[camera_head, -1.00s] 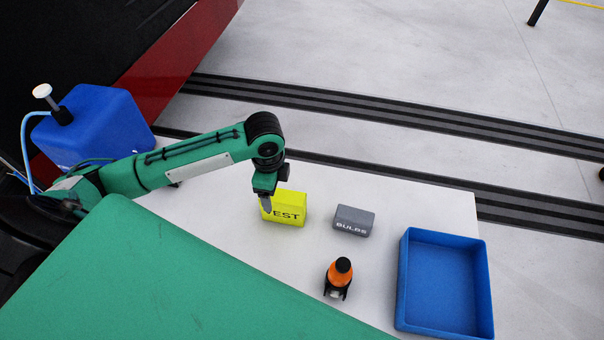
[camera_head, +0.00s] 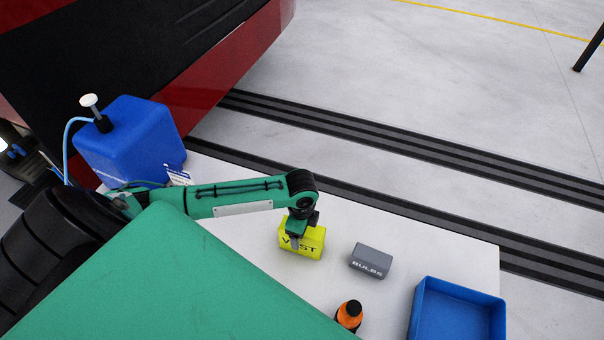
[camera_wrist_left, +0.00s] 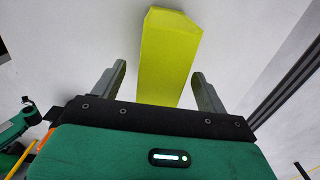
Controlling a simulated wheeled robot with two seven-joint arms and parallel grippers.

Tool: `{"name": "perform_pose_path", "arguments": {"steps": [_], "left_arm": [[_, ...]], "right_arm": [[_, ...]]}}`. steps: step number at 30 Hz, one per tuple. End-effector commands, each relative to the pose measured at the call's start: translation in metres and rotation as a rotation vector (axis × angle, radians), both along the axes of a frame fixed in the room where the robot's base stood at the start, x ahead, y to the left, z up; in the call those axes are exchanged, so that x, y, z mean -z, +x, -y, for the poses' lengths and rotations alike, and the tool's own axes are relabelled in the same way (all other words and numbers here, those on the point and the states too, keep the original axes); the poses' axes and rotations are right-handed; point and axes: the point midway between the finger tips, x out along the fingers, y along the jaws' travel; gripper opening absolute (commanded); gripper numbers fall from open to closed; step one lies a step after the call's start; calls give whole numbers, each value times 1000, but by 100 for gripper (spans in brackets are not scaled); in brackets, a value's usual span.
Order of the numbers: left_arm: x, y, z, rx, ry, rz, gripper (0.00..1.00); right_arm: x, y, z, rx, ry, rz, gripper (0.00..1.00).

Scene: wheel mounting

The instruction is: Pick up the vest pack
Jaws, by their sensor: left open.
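The vest pack (camera_head: 313,246) is a bright yellow box with "VEST" printed on its front. It stands on the white table. My left gripper (camera_head: 295,240) is over it in the head view and hides part of the lettering. In the left wrist view the yellow pack (camera_wrist_left: 168,55) lies ahead, between the two grey fingers of my left gripper (camera_wrist_left: 157,88). The fingers are open, with a gap visible on each side of the pack. I cannot tell how far down the fingers reach beside it. My right gripper is not in view.
A grey box marked "BULBS" (camera_head: 371,261) stands right of the pack. An orange and black bottle (camera_head: 349,315) is nearer. A blue tray (camera_head: 421,305) sits at the table's right. A blue container with a pump (camera_head: 130,145) stands at the left. The white table (camera_head: 440,255) is clear between them.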

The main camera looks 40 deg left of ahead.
Motion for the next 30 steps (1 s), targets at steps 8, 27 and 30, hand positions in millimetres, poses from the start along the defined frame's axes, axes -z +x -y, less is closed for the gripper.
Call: {"name": "perform_pose_path", "arguments": {"steps": [8, 27, 30], "left_arm": [[33, 1, 2, -1, 0, -2, 75], [38, 1, 1, -1, 1, 1, 21], [38, 1, 1, -1, 1, 1, 21]], "right_arm": [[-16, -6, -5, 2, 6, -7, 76], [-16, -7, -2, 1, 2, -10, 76], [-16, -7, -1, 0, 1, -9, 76]]}}
